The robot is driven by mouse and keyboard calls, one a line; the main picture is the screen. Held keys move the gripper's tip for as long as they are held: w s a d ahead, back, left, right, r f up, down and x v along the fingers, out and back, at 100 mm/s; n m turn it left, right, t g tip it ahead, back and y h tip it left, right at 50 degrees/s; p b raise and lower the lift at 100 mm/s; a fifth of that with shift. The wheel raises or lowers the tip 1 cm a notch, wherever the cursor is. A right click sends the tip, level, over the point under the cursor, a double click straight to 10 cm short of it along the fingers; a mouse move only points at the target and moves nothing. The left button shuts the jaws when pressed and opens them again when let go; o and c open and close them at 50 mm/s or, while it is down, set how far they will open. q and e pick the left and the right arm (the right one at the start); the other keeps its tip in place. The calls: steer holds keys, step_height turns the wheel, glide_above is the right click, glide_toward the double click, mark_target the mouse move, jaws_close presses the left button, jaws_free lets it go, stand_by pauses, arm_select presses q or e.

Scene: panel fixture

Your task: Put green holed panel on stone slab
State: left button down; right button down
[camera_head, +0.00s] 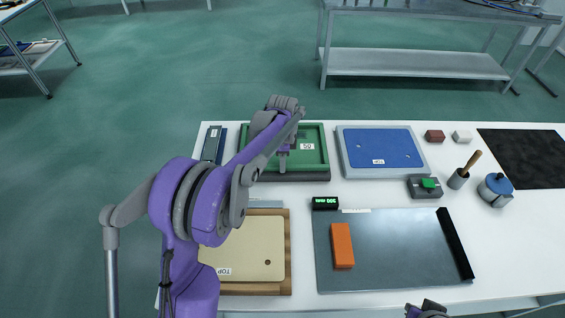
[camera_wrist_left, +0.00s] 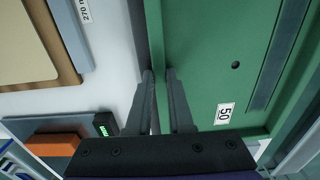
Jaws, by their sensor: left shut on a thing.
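The green holed panel (camera_head: 315,163) lies at the back left of the white table, with a raised green rim, a dark base edge and a "50" label. Its hole shows in the left wrist view, where its face (camera_wrist_left: 210,65) fills the right half. My left gripper (camera_head: 283,166) points down at its near side. In the left wrist view its fingers (camera_wrist_left: 161,100) stand either side of the green rim, shut on it. A black speckled slab (camera_head: 525,155) that looks like stone lies flat and bare at the far right.
In front are a cream panel (camera_head: 245,259), a grey plate (camera_head: 395,255) with an orange block (camera_head: 342,245), and part of my right arm (camera_head: 427,309).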

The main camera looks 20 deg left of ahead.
arm_select(q)
steer(key=c, duration=0.8)
jaws_free()
step_height(320, 180, up, 12)
steer(key=s+d+r+n+t, duration=0.2)
steer(key=s+d+n, duration=0.2)
steer(key=s, duration=0.5)
steer(key=s+d+f+n+t, duration=0.1)
steer(key=s+f+n, duration=0.3)
steer(key=s, duration=0.5)
steer(key=s+d+f+n+t, duration=0.2)
steer(key=s+d+f+n, duration=0.2)
steer(key=s, duration=0.6)
steer(key=shift+f+n+p, duration=0.3)
steer(key=shift+n+p, duration=0.05)
steer(key=shift+n, duration=0.05)
steer(key=shift+s, duration=0.1)
